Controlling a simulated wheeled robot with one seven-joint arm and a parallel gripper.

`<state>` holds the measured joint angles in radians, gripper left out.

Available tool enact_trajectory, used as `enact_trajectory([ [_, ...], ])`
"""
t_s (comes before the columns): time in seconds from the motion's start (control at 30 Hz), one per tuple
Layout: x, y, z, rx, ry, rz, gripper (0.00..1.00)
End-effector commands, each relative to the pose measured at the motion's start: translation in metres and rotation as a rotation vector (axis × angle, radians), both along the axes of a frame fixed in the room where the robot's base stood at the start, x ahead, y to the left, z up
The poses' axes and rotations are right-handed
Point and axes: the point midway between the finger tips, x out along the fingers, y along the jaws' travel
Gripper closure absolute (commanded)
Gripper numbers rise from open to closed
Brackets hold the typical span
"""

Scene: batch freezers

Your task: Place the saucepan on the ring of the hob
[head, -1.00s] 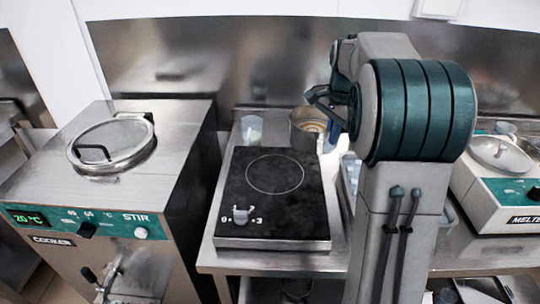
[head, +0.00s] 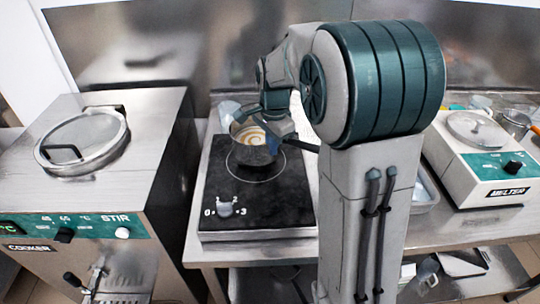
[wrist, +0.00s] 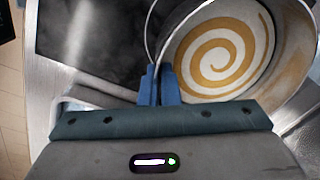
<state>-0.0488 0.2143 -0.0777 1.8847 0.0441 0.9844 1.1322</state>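The saucepan (head: 254,154) is a metal pan with a tan spiral on its inside floor. In the head view it is over the back part of the hob (head: 215,190), covering the far part of the thin pale ring (head: 240,176). I cannot tell whether its base touches the hob. My gripper (head: 274,130) is at the pan's right side, partly hidden by my arm. In the wrist view its blue fingers (wrist: 160,88) are closed on the rim of the saucepan (wrist: 277,68). The pan looks roughly upright.
A translucent cup (head: 229,110) stands behind the hob, close to the pan's left. The cooker (head: 90,190) is left of the hob, across a gap. The melter (head: 480,165) is at the right.

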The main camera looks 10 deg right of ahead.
Motion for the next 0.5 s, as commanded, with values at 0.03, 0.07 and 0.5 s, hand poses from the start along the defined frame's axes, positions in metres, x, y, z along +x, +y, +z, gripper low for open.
enact_trajectory([
  [0.03,0.0,0.003,0.0,-0.001,-0.004,0.001,1.0],
  [0.07,0.0,0.004,-0.001,0.0,-0.004,0.001,1.0],
  [0.5,-0.001,0.005,-0.042,0.0,-0.004,0.0,1.0],
])
